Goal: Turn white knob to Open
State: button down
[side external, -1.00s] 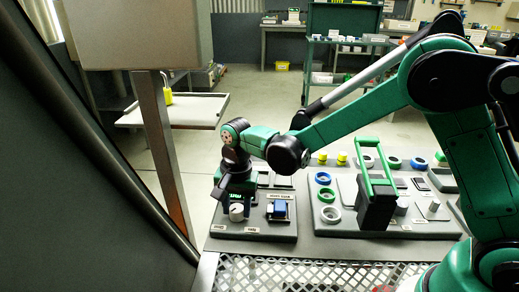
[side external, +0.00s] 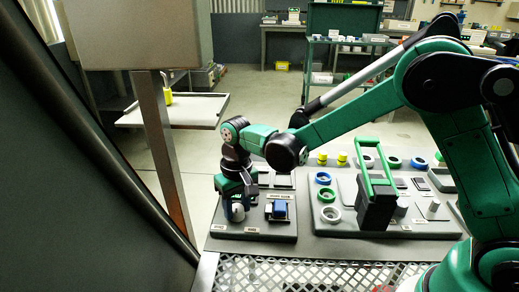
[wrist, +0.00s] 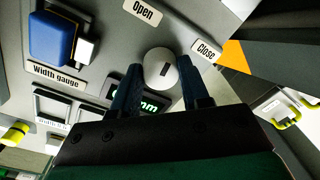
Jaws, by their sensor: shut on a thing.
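The white knob (wrist: 158,62) is round with a short dark mark on its face. It sits on a grey panel near the labels "Open" (wrist: 143,11) and "Close" (wrist: 207,50). In the wrist view my gripper (wrist: 161,72) has one dark finger on each side of the knob and is shut on it. The side external view shows the knob (side external: 238,213) low between the fingers of my gripper (side external: 237,207), which points down.
A blue block (wrist: 52,39) on the "Width gauge" mount stands beside the knob; it also shows in the side view (side external: 280,208). A lit green display (wrist: 140,103) is partly behind the fingers. A green-handled black unit (side external: 376,205) and several rings stand to the right.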

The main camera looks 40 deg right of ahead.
aim_at(238, 207)
jog(key=n, duration=0.6)
jog(key=shift+n, duration=0.3)
dwell(0.4)
jog(key=shift+c, duration=2.1)
grip_release()
jog(key=shift+w+d+r, duration=0.1)
jog(key=shift+d+r, duration=0.05)
jog(key=shift+r, duration=2.7)
